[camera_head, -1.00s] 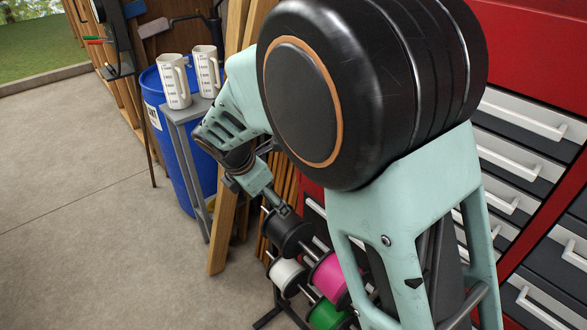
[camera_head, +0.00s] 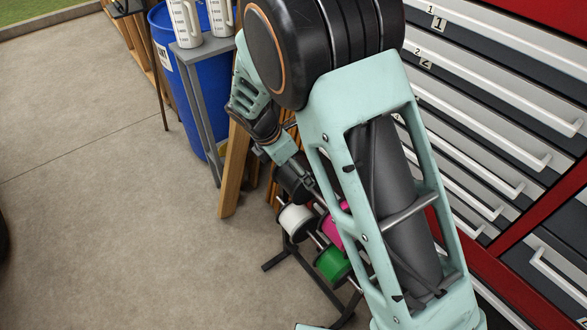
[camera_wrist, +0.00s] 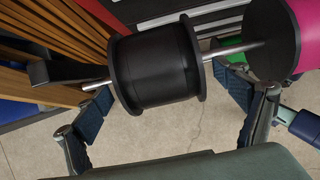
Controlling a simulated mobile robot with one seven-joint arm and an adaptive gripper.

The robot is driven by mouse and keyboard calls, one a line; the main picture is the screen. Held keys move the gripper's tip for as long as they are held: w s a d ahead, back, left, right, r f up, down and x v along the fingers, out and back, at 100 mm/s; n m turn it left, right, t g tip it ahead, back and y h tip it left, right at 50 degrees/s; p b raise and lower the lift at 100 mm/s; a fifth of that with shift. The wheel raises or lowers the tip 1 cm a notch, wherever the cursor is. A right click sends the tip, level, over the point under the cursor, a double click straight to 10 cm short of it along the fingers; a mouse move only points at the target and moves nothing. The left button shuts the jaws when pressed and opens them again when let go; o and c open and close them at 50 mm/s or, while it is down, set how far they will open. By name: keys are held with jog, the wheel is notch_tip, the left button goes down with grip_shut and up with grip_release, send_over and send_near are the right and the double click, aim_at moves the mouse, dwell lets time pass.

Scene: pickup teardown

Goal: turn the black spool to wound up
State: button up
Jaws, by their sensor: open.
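The black spool (camera_wrist: 155,66) is on a horizontal metal rod and fills the upper middle of the wrist view. It has a wide drum between two round flanges. In the head view the black spool (camera_head: 297,182) is partly hidden by my arm. My gripper (camera_wrist: 165,98) is open, with one blue-padded finger to the left of the spool and the other to its right. The spool lies between the fingers, and I cannot tell whether they touch it. In the head view my gripper (camera_head: 286,160) reaches down to the spool from above.
A pink spool (camera_wrist: 272,38) is to the right on the same rod. A white spool (camera_head: 297,221) and a green spool (camera_head: 332,264) sit lower on the rack. Wooden boards (camera_head: 234,170) and a grey table (camera_head: 203,100) stand nearby. Drawers (camera_head: 490,95) are on the right.

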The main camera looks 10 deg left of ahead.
aim_at(282, 188)
jog(key=shift+w+f, duration=0.1)
jog(key=shift+f, duration=0.15)
jog(key=c, duration=1.2)
jog(key=shift+o, duration=0.2)
jog(key=t+h+b, duration=0.1)
jog(key=s+a+f+t+b, duration=0.1)
jog(key=b, duration=0.1)
jog(key=shift+f+h+b, duration=0.1)
jog(key=shift+h+b, duration=0.2)
jog(key=shift+h, duration=0.1)
jog(key=t+h+b, duration=0.1)
jog(key=s+f+t+h+b, duration=0.1)
jog(key=b, duration=0.1)
jog(key=shift+a+f+t, duration=0.1)
jog(key=shift+a+t, duration=0.25)
jog(key=shift+t, duration=0.05)
jog(key=t+h+b, duration=0.1)
jog(key=f+t+h+b, duration=0.2)
jog(key=shift+s+a, duration=0.3)
jog(key=shift+f+t+h+b, duration=0.25)
jog(key=shift+t+h+b, duration=0.35)
jog(key=shift+h, duration=0.05)
jog(key=shift+f+t+h+b, duration=0.25)
jog(key=shift+t+h+b, duration=0.35)
jog(key=shift+h, duration=0.05)
